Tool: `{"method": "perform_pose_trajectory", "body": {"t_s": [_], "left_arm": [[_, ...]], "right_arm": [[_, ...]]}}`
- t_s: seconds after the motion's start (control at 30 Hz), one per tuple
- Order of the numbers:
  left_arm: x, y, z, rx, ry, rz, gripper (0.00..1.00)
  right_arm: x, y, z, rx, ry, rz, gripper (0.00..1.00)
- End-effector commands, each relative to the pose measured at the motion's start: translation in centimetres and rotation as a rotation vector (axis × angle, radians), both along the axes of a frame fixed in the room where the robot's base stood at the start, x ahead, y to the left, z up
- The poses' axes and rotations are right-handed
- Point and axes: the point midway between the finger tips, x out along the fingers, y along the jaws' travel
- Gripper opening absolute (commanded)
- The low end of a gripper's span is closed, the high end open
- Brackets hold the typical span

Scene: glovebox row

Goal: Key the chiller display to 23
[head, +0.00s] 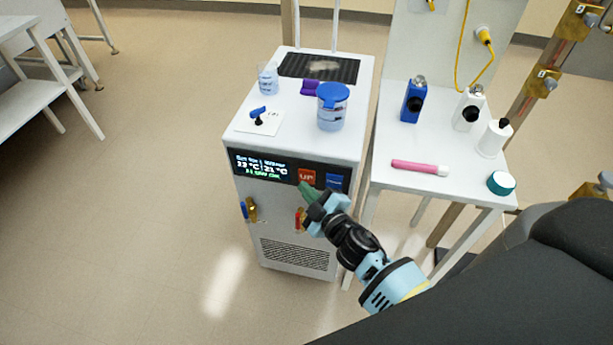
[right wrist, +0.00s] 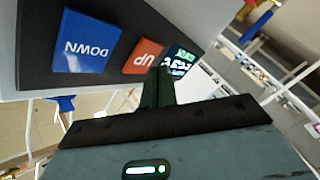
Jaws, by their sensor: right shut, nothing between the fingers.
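The chiller (head: 285,215) is a white cabinet with a black panel along its upper front. Its lit display (head: 258,165) shows two °C readings and a green line; the digits are too small to read surely. Right of it are the orange UP button (head: 307,176) and the blue DOWN button (head: 334,181). My right gripper (head: 306,193) is shut and empty, its green fingertips just below the UP button. In the right wrist view the fingertips (right wrist: 160,80) overlap the edge of the UP button (right wrist: 142,56); I cannot tell if they touch. My left gripper is out of view.
On the chiller top stand a blue-lidded jar (head: 332,108), a beaker (head: 268,79) and a purple item (head: 310,88). Valve handles (head: 251,209) stick out below the panel. The side table (head: 425,185) holds bottles and a pink marker (head: 420,167).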

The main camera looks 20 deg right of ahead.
Motion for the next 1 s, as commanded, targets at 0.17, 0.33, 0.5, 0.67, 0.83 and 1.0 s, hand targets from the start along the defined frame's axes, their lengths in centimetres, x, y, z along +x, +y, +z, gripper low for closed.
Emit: {"method": "perform_pose_trajectory", "body": {"t_s": [0.17, 0.33, 0.5, 0.67, 0.83, 1.0], "left_arm": [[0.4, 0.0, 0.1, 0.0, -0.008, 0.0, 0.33], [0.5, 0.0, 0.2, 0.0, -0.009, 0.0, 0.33], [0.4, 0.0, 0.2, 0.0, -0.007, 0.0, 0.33], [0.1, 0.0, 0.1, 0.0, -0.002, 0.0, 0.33], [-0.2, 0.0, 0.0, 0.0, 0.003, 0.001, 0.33], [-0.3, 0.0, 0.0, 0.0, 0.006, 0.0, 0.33]], "right_arm": [[-0.2, 0.2, 0.0, 0.001, 0.0, 0.001, 0.0], [-1.4, 1.0, 0.0, 0.003, 0.001, 0.0, 0.0], [-2.6, 1.8, 0.0, 0.003, 0.001, 0.0, 0.0], [-3.6, 2.5, 0.0, 0.002, 0.001, 0.001, 0.0], [-4.1, 2.8, 0.0, 0.0, 0.0, 0.0, 0.0], [-4.1, 2.8, 0.0, 0.0, 0.0, 0.0, 0.0]]}}
